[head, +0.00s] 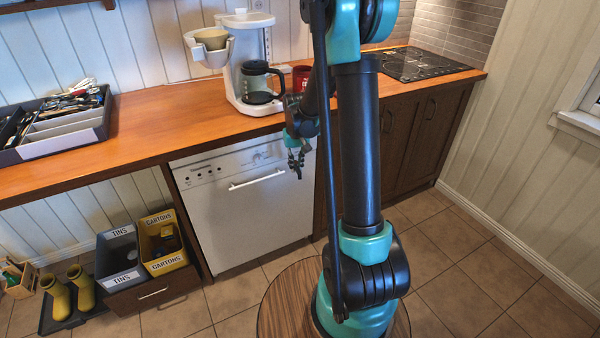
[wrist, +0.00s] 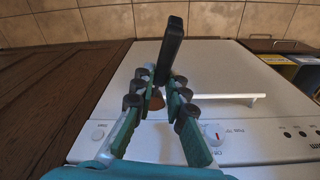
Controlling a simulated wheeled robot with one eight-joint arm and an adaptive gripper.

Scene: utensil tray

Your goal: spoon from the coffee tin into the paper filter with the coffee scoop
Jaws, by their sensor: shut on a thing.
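My gripper (head: 297,160) hangs in front of the dishwasher, below the counter edge. In the wrist view my gripper (wrist: 162,85) is shut on a long dark handle, which looks like the coffee scoop (wrist: 170,48). A small reddish-brown patch shows between the fingers; I cannot tell whether it is part of the scoop. The tan paper filter (head: 211,38) sits in the holder at the upper left of the white coffee maker. A red container (head: 301,79) stands on the counter to the right of the coffee maker, partly behind my arm; I cannot tell whether it is the coffee tin.
The coffee maker (head: 240,70) holds a glass carafe (head: 259,85). A grey utensil tray (head: 62,143) is at the counter's left. The dishwasher (head: 240,190) is shut. Bins marked TINS (head: 122,282) and CARTONS (head: 166,264) stand low at left. The counter between tray and coffee maker is clear.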

